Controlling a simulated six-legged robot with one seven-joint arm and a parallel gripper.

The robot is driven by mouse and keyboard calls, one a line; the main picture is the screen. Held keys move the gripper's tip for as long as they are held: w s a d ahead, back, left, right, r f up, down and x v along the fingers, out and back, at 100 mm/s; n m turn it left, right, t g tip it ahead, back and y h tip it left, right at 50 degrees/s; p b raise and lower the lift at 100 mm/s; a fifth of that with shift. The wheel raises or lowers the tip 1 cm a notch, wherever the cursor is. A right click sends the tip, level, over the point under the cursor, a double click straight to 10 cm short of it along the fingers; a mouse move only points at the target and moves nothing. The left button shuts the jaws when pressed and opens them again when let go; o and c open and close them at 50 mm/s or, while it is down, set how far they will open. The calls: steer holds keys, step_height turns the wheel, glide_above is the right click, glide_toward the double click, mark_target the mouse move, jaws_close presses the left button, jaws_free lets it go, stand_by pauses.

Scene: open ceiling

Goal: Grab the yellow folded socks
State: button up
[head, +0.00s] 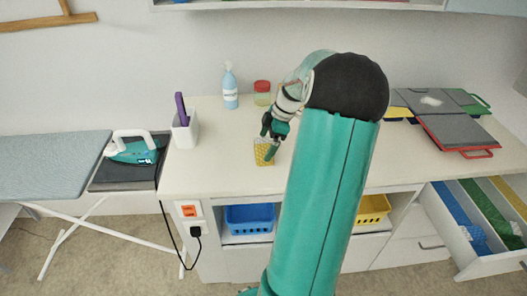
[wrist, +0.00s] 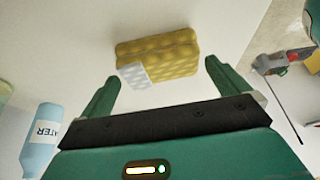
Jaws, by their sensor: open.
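The yellow folded socks (wrist: 172,52) lie on the white counter, with a pale patterned patch on one corner. In the head view the socks (head: 263,152) are near the counter's front edge, partly covered by my gripper. My gripper (head: 270,138) is above and close to them. In the wrist view my gripper (wrist: 160,82) is open, with one green finger on each side. The socks are just beyond the fingertips, roughly centred between them. Nothing is between the fingers.
A water bottle (head: 230,88) and a red-lidded jar (head: 262,92) stand behind. A white cup (head: 185,130) with a purple handle is left. An iron (head: 133,147) rests on the ironing board (head: 50,165). Grey boards (head: 455,133) lie right. An open drawer (head: 485,225) juts out below.

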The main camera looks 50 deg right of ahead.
mark_target(261, 146)
steer(key=shift+x, duration=1.35)
steer(key=c, duration=0.6)
steer(key=shift+r, duration=0.1)
